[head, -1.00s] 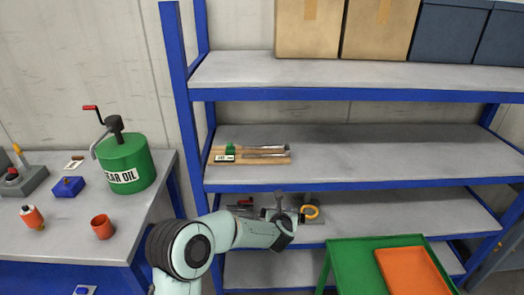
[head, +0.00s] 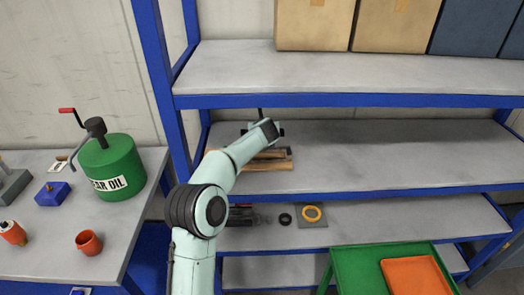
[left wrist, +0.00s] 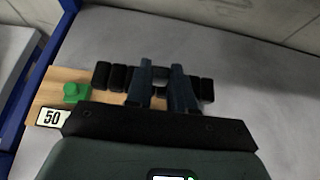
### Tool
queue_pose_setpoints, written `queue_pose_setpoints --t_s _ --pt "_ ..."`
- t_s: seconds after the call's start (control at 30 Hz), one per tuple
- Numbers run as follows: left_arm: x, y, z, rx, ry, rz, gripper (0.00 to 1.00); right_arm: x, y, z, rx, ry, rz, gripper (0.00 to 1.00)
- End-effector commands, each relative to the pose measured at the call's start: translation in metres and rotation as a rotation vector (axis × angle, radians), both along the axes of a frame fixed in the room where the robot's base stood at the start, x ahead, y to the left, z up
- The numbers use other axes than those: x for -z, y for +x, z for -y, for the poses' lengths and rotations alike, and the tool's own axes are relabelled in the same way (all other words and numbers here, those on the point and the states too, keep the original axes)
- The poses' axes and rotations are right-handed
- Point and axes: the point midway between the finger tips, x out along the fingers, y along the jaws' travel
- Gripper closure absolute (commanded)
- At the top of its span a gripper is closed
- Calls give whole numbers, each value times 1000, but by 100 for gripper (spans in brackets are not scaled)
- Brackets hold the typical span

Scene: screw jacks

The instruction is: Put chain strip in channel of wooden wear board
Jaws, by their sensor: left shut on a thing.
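The wooden wear board (head: 268,166) lies on the middle shelf near its left end, partly hidden by my left arm. In the left wrist view its bare wood (left wrist: 50,83) shows with a green block (left wrist: 76,92) and a label reading 50 (left wrist: 51,117). My left gripper (left wrist: 161,68) is shut on the chain strip (left wrist: 115,76), a row of black links sticking out on both sides of the fingers. The strip is over the board or at its surface; I cannot tell whether it is in the channel. The right gripper is not in view.
The shelf (head: 400,155) is clear to the right of the board. A blue rack post (head: 160,100) stands at the left. A green oil can (head: 112,167) stands on the left bench.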

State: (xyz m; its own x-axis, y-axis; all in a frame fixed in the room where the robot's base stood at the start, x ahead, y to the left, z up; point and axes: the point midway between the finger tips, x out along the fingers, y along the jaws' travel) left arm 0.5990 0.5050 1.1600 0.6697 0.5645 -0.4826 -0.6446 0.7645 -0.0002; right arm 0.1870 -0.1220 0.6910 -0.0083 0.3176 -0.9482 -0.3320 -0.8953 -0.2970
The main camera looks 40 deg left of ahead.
Motion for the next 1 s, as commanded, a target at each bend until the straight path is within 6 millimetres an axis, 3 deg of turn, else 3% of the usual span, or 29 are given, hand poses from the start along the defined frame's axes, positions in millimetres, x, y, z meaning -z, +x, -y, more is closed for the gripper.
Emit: queue_pose_setpoints --t_s 0.07,0.3,0.43,0.7,1.0 --pt "1 0 0 1 1 2 100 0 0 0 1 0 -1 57" --pt "38 0 0 1 2 -3 100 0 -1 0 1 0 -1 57" --pt "50 0 0 1 0 0 100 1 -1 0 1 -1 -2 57" --pt "95 -2 0 1 2 -3 100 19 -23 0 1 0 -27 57" --pt "98 0 0 0 1 3 100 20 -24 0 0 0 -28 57"
